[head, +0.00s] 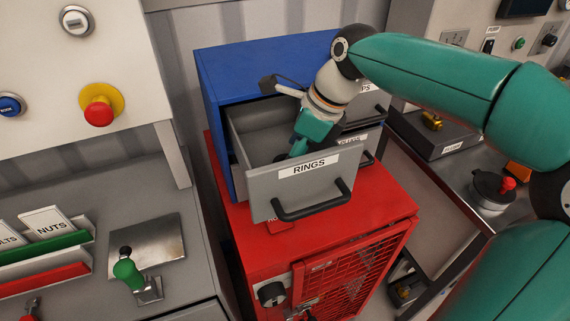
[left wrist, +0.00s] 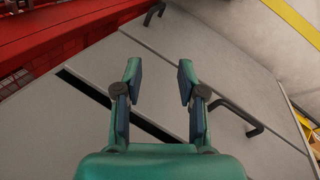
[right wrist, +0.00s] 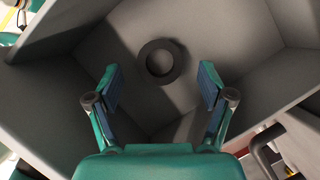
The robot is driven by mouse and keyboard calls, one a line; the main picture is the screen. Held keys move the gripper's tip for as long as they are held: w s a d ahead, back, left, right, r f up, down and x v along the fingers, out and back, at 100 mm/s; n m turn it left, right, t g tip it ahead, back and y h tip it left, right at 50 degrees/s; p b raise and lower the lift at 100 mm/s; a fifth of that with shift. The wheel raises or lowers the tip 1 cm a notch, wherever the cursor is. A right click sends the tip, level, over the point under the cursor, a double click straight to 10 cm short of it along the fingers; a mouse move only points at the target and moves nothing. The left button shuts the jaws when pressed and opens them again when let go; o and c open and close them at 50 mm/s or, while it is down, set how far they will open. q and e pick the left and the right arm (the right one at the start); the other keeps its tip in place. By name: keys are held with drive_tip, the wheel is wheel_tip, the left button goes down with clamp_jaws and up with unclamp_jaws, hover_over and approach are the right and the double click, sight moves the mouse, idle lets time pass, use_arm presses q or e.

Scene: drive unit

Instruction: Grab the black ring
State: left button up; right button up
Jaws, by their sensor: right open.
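The black ring (right wrist: 143,62) lies flat on the grey floor of the open drawer in the right wrist view. My right gripper (right wrist: 159,76) is open, with its fingers apart on either side of the ring in that view; it looks above the ring and not touching it. In the head view my right gripper (head: 299,146) points down into the drawer labelled RINGS (head: 262,187), and I cannot make out the ring there. My left gripper (left wrist: 160,70) is open and empty in the left wrist view, in front of grey panels with dark handles; it is outside the head view.
The drawer's walls surround my right gripper closely. The blue cabinet (head: 222,80) holding the drawer stands on a red cabinet (head: 270,250). Other labelled drawers sit to the right. A grey bench with a green-handled lever (head: 128,273) is at the left.

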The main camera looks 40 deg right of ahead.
drive_tip(key=shift+x, duration=0.85)
drive_tip(key=shift+r, duration=0.1)
drive_tip(key=c, duration=1)
drive_tip(key=shift+c, duration=0.2)
drive_tip(key=shift+r, duration=0.15)
